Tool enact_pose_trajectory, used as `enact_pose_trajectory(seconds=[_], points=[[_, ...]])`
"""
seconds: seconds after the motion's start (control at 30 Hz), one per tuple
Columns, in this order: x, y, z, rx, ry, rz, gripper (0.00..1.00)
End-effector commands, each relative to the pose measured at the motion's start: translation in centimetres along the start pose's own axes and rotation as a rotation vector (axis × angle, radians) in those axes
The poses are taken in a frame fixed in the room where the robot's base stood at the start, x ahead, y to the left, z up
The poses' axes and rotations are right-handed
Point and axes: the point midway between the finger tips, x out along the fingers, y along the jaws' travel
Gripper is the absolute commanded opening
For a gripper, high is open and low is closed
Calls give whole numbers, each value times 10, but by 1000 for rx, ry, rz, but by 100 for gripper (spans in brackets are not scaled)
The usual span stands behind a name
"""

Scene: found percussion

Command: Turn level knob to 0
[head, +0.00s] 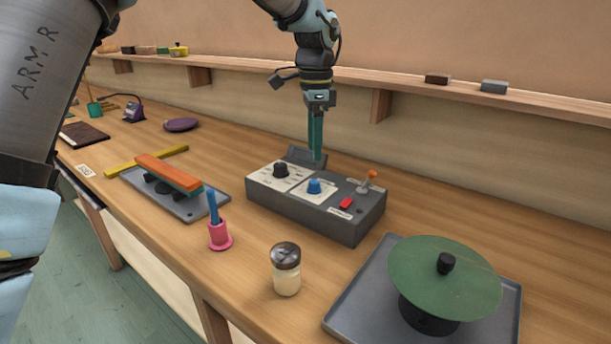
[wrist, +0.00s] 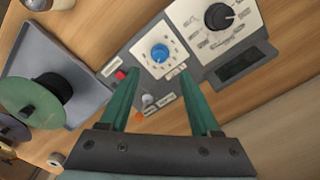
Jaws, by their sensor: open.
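A grey control box (head: 340,226) stands on the bench with a black knob (head: 281,170) on its left panel and a blue knob (head: 314,186) on a white panel in the middle. The wrist view also shows the blue knob (wrist: 160,53) and the black knob (wrist: 219,16) with dial marks around them. The label words are too small to read, so I cannot tell which is the level knob. My gripper (head: 318,158) is open and empty, pointing down above the box's back edge. In the wrist view, the blue knob appears just beyond the gap between my fingertips (wrist: 158,72).
The box also carries a red switch (head: 346,203) and an orange-tipped lever (head: 368,181). A green disc (head: 420,275) on a tray stands at right. A glass shaker (head: 286,270) and pink holder (head: 219,237) stand in front. A wall shelf (head: 410,85) runs behind.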

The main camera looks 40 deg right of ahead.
Motion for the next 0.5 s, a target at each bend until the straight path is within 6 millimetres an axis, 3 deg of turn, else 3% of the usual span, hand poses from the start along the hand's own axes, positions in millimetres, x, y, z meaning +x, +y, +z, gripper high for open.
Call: enact_pose_trajectory(seconds=[0.3,0.5], points=[[58,1,1,-1,-2,4,64],[79,0,1,-3,-1,2,64]])
